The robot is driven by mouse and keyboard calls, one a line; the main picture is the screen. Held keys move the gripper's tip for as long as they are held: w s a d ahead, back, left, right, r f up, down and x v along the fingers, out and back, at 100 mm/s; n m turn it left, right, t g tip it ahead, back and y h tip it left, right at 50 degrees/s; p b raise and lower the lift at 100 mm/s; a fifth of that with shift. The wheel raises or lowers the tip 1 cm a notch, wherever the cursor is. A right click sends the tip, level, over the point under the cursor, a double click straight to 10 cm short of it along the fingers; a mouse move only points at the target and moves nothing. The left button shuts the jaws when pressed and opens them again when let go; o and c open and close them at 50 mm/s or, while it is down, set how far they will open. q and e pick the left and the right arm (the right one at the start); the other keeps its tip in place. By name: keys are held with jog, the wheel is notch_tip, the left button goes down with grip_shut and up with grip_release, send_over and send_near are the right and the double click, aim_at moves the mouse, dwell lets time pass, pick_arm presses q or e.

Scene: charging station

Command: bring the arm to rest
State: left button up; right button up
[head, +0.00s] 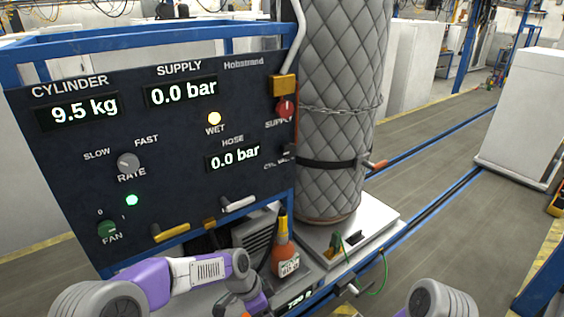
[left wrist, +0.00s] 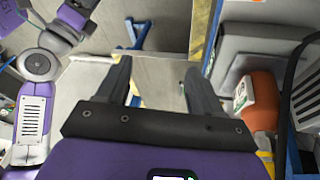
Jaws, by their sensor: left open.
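My left arm (head: 185,275), purple and grey, comes in from the left along the bottom of the head view, below the control panel (head: 60,150). Its wrist bends down at the bottom edge, and the jaws are not clearly seen there. In the left wrist view my left gripper (left wrist: 158,85) has its two dark fingers spread apart with nothing between them. The fingers point over bare floor, with the orange bottle (left wrist: 262,100) to their right and apart from them. A rounded grey piece of my right arm (head: 440,300) shows at the bottom; its gripper is out of the picture.
The panel reads cylinder 9.5 kg, supply and hose 0.0 bar. A quilted, chained cylinder (head: 335,110) stands on a pale platform (head: 385,222). Open floor (head: 420,140) lies right; a white cabinet (head: 525,110) stands beyond.

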pick_arm(q)
jog(key=s+a+f+n+b, duration=0.2)
jog(key=s+f+n, duration=0.3)
jog(key=f, duration=0.6)
jog(key=s+a+f+n+b, duration=0.2)
jog(key=s+f+n, duration=0.25)
jog(key=f, duration=0.75)
jog(key=s+a+f+n+t+b, duration=0.1)
jog(key=s+a+f+n+b, duration=0.1)
jog(key=s+f+n, duration=0.5)
jog(key=shift+s, duration=1.15)
jog(key=shift+f, duration=0.1)
